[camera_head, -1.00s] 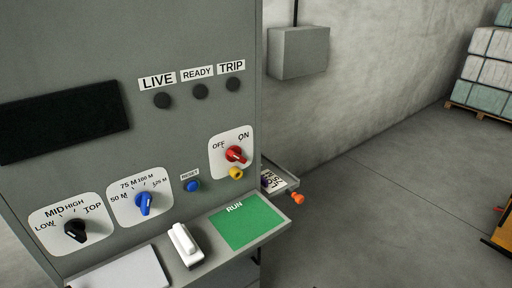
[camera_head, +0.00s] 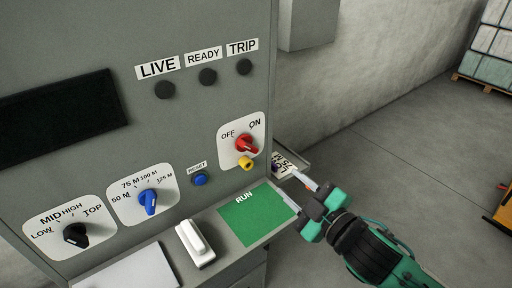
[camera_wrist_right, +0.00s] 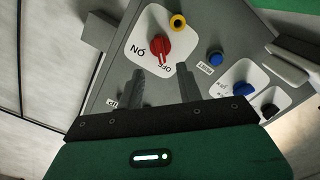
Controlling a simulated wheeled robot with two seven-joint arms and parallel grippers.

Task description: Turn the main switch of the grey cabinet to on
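The grey cabinet (camera_head: 200,110) fills the left of the head view. Its main switch, a red knob (camera_head: 246,144) on a white plate marked OFF and ON, sits at the panel's right side. The knob (camera_wrist_right: 159,48) also shows in the right wrist view, its pointer seemingly towards OFF. A yellow round piece (camera_head: 245,163) with a dark centre is just below it. My right gripper (camera_head: 294,189) is open and empty, below and right of the switch, apart from it. In the wrist view its two fingers (camera_wrist_right: 162,84) point towards the switch plate. My left gripper is not in view.
A blue reset button (camera_head: 200,179), a blue dial (camera_head: 148,201) and a black dial (camera_head: 76,235) are on the panel. A ledge below carries a green RUN card (camera_head: 250,222) and a white handle-like object (camera_head: 194,242). A small side tray (camera_head: 295,158) holds a lettered card.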

